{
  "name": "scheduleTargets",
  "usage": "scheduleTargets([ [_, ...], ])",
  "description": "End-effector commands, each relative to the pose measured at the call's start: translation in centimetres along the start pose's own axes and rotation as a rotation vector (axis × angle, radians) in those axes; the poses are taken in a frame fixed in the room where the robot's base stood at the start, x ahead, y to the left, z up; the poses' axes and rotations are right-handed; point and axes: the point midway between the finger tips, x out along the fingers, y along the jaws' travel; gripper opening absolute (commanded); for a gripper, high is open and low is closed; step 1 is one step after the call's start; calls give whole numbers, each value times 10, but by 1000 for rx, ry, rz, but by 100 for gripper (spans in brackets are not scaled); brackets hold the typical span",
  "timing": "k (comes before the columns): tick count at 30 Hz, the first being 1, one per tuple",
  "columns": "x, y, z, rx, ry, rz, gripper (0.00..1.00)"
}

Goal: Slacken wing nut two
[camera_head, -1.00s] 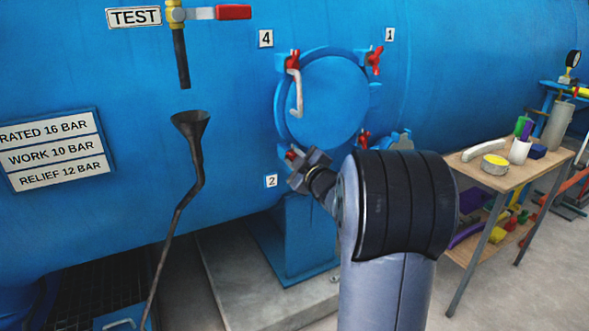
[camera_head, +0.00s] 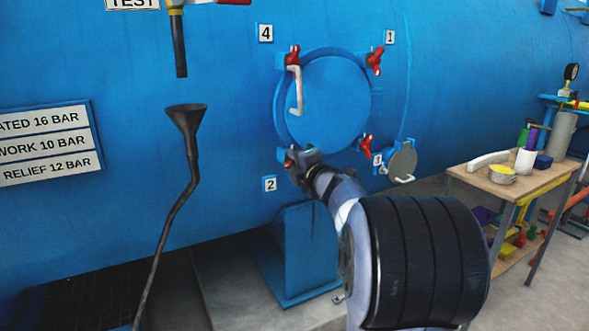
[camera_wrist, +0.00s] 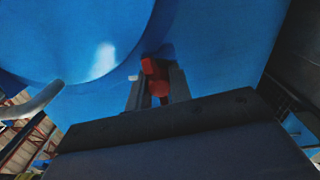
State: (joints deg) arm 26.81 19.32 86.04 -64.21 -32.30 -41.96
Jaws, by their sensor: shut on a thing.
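Wing nut two (camera_head: 289,159) is red and sits at the lower left of the round blue door (camera_head: 328,103), beside the label 2 (camera_head: 270,184). My gripper (camera_head: 297,164) is at this nut, and its body hides part of it in the head view. In the wrist view the red wing nut (camera_wrist: 156,78) stands between the two grey fingers of my gripper (camera_wrist: 157,92), which are shut on it. The door's curved edge is just beyond, at the upper left of that view.
Red wing nuts four (camera_head: 293,56), one (camera_head: 375,60) and another at the lower right (camera_head: 365,147) are on the door rim. A white handle (camera_head: 298,92) is on the door's left. A funnel pipe (camera_head: 189,135) stands left; a wooden table (camera_head: 540,178) stands right.

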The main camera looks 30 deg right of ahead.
Motion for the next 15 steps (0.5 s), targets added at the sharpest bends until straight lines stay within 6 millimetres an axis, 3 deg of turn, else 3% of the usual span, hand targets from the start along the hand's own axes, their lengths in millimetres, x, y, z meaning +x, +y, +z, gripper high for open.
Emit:
scheduleTargets([
  [15,0,-3,-1,-484,-1,1,0],
])
